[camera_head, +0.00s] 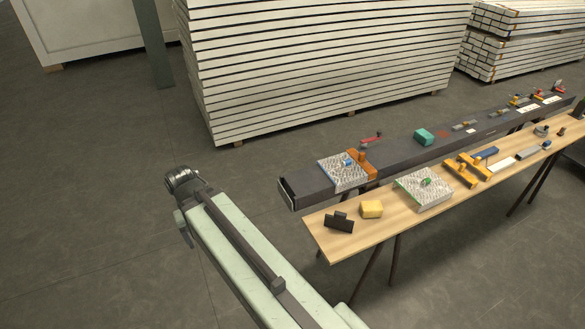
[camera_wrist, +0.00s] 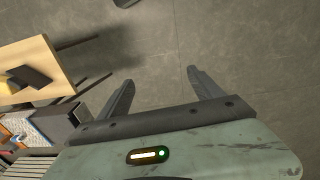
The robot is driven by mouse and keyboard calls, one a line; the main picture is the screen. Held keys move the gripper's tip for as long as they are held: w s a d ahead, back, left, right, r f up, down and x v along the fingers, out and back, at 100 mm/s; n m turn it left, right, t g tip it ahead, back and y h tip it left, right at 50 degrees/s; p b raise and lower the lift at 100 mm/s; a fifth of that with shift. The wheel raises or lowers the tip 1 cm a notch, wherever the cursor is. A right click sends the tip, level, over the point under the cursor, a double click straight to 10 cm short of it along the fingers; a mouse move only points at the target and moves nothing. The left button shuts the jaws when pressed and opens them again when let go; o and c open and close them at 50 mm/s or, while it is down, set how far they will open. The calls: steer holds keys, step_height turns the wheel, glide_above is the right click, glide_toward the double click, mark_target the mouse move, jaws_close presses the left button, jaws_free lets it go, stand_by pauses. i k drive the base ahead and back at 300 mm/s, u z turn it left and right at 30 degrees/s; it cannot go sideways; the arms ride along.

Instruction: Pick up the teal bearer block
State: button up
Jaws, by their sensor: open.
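My gripper (camera_head: 180,212) is at the left in the head view, over the floor and well away from the block. In the wrist view my gripper (camera_wrist: 158,80) has its two fingers spread apart, with only grey floor between them.
A wooden table (camera_head: 340,240) runs in front of the beam, holding a black bracket (camera_head: 339,223), a yellow block (camera_head: 371,209), a patterned plate (camera_head: 424,189) and orange clamps (camera_head: 466,169). Stacked white panels (camera_head: 320,70) stand behind. Floor around my gripper is clear.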

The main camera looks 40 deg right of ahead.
mark_target(422, 136)
steer(key=i, duration=0.55)
steer(key=z, duration=2.45)
